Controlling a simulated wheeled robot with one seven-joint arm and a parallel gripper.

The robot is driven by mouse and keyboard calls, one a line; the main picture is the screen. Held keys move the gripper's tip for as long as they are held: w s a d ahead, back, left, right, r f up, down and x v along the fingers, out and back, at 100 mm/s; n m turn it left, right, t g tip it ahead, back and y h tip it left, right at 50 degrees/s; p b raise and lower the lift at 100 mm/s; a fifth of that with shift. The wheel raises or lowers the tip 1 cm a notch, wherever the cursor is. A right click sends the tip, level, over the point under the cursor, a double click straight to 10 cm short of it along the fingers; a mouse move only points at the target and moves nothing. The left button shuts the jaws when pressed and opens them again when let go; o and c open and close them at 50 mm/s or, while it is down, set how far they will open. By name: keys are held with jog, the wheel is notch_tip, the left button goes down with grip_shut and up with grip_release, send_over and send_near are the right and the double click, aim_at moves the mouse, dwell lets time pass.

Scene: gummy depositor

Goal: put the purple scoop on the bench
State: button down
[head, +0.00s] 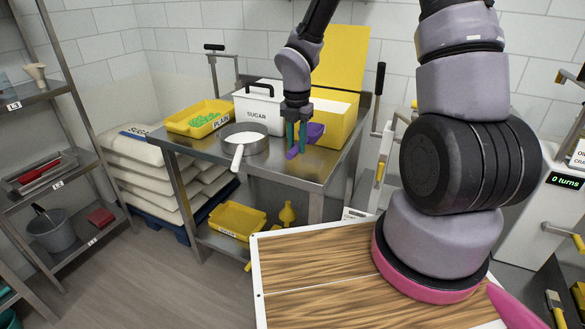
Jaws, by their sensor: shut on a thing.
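The purple scoop (314,131) is at the right side of the steel bench (278,170), in the head view. My gripper (297,138) points down over the bench and is shut on the scoop. The scoop is partly hidden behind the fingers. It is at or just above the bench top; I cannot tell whether it touches.
On the bench stand a yellow tray (184,126) marked PLAIN with green pieces, a pan (258,146) of white powder, a white SUGAR bin (250,117) and an open yellow box (338,125). The bench's front right is clear. A wood-topped surface (310,265) is nearer.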

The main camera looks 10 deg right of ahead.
jog(key=shift+f, duration=4.05)
jog(key=c, duration=0.7)
grip_release()
jog(key=shift+f, duration=0.15)
